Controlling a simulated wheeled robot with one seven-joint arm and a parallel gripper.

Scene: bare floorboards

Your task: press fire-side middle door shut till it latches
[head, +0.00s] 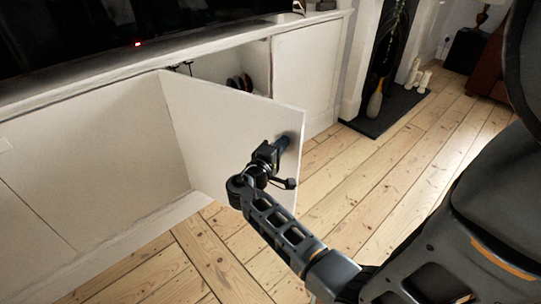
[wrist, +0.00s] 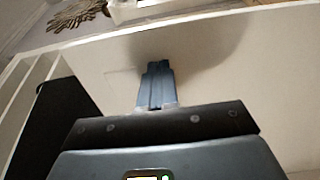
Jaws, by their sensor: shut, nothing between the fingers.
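The white cabinet door (head: 225,125) stands open in the head view. It joins the cabinet front along its left edge and swings out over the floor, its free edge at the right. Its outer face is towards me. My gripper (head: 282,144) is shut and empty at this face, close to the free edge. In the wrist view the shut fingers (wrist: 157,70) are over the pale door panel (wrist: 235,75), with a shadow beside them. I cannot tell whether the tips touch it. The door hides much of the opening (head: 218,66).
Closed white panels flank the opening, one at right (head: 305,70) nearer the fireplace (head: 385,75). Dark round items (head: 240,83) sit inside the opening. The floorboards (head: 370,185) right of the door are clear.

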